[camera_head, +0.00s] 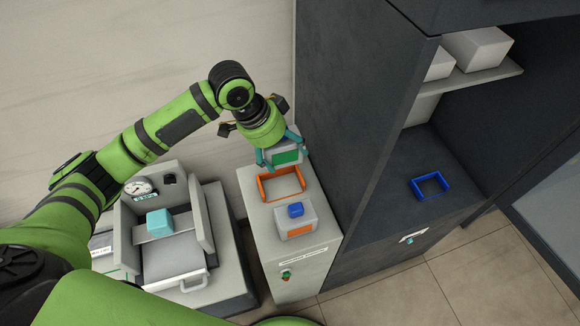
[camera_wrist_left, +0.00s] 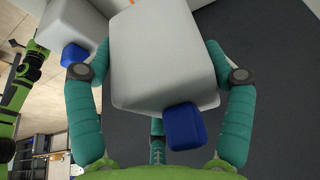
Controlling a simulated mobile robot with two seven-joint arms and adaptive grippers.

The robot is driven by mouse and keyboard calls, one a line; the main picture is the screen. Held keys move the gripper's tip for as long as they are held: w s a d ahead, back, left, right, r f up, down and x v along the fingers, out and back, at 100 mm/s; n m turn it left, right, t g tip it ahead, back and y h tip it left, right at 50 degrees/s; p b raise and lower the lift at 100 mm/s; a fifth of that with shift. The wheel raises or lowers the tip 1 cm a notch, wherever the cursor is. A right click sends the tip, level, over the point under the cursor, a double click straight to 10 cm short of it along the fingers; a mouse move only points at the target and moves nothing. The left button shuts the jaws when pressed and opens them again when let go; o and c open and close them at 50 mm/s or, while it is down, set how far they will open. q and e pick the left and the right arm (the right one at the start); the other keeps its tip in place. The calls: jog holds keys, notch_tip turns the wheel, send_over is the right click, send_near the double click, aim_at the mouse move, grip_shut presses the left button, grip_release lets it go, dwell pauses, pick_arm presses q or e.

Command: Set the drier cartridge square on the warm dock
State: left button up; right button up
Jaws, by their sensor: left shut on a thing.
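A grey box-shaped cartridge with a green label (camera_head: 287,157) is held between the teal fingers of my left gripper (camera_head: 283,160). In the left wrist view the held cartridge (camera_wrist_left: 160,60) fills the middle, with a blue knob (camera_wrist_left: 185,127) on its near side. The orange U-shaped bracket (camera_head: 282,195), which looks like the warm dock, is on the grey pedestal top just in front of the held cartridge. Whether the cartridge touches the pedestal is hidden. A second grey cartridge with an orange label and blue knob (camera_head: 296,222) stands in front of the bracket. My right gripper does not show.
A grey machine (camera_head: 205,225) with a gauge and a cyan block (camera_head: 160,223) stands left of the pedestal (camera_head: 262,235). The dark cabinet (camera_head: 350,120) rises close on the right. It has a blue bracket (camera_head: 431,186) on its lower surface and white boxes (camera_head: 478,48) on its shelf.

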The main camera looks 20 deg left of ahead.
aim_at(280, 167)
pick_arm(q)
jog(key=shift+w+f+b, duration=0.15)
jog(key=shift+f+b, duration=0.15)
jog(key=shift+f, duration=0.55)
jog(key=shift+s+f+p, duration=0.3)
jog(key=shift+s+f, duration=0.85)
jog(key=shift+s, duration=0.05)
jog(key=f, duration=0.2)
jog(key=shift+w+f, duration=0.35)
jog(key=shift+f, duration=0.05)
notch_tip(280, 167, down, 3)
jog(key=shift+p, duration=0.4)
jog(key=shift+f, duration=0.8)
jog(key=shift+s+f, duration=0.2)
jog(key=shift+f, duration=0.15)
jog(key=shift+s, duration=0.1)
jog(key=o, duration=1.1)
jog(key=shift+f, duration=0.15)
jog(key=shift+o, duration=1.2)
jog(key=shift+f, duration=0.2)
jog(key=shift+r, duration=0.45)
jog(key=v, duration=1.2)
jog(key=shift+w+r+b, duration=0.2)
jog(key=shift+r+b, duration=0.25)
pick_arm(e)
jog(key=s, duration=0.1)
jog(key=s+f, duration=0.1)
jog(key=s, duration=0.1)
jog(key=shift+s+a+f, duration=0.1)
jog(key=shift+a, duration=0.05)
